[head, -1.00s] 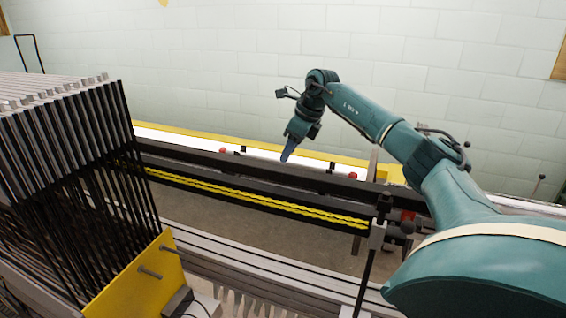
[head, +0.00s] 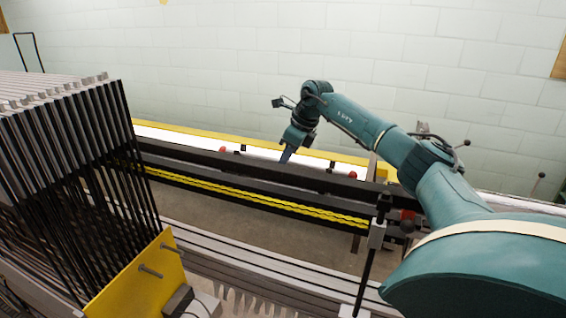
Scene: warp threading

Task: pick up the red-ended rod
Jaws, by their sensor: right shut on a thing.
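The red-ended rod lies along the white ledge behind the long dark beam. Its right red end (head: 352,175) and left red end (head: 222,149) show above the beam, and much of its middle is hidden. My right gripper (head: 286,156) points down between the two ends and is shut on the rod. Its fingertips reach down behind the beam's top edge, so the contact is mostly hidden. The rod still looks to be at ledge height. My left gripper is not in view.
The dark beam (head: 250,167) with yellow twisted cords (head: 255,199) runs in front of the rod. A rack of black upright frames (head: 75,150) stands at the left. A yellow plate (head: 140,275) is at its foot.

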